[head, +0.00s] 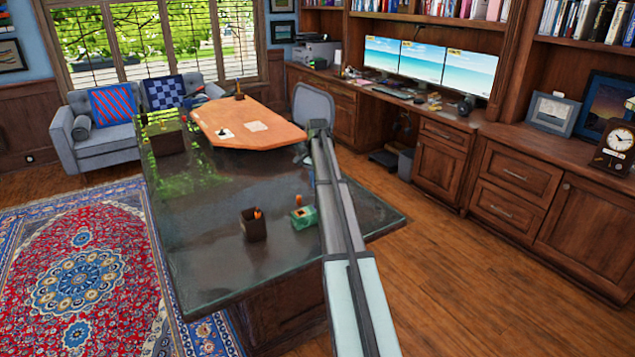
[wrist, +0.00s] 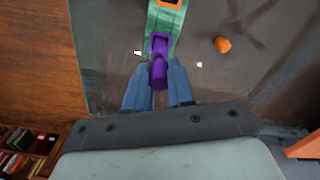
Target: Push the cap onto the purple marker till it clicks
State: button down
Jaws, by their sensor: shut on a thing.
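In the wrist view a purple piece (wrist: 158,73) sits between the two blue-grey fingers of my gripper (wrist: 160,82), which is shut on it. Its purple colour fits the marker or its cap; I cannot tell which of the two it is. More purple (wrist: 159,44) shows just beyond it, against a green box (wrist: 166,22). I cannot tell whether the two purple parts are joined or only in line. The green box also shows on the glass-topped desk in the head view (head: 303,218). There my gripper and the purple parts are hidden behind my arm.
A dark brown holder (head: 253,225) with something orange in it stands left of the green box. The dark glossy desk (head: 205,255) is clear to the left and front. A wooden tabletop (head: 250,125) and a grey chair (head: 312,103) are farther back.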

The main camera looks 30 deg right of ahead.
jog(key=shift+f, duration=0.95)
dwell(0.4)
jog(key=shift+c, duration=2.2)
grip_release()
jog(key=shift+r, duration=0.15)
jog(key=shift+r, duration=3.35)
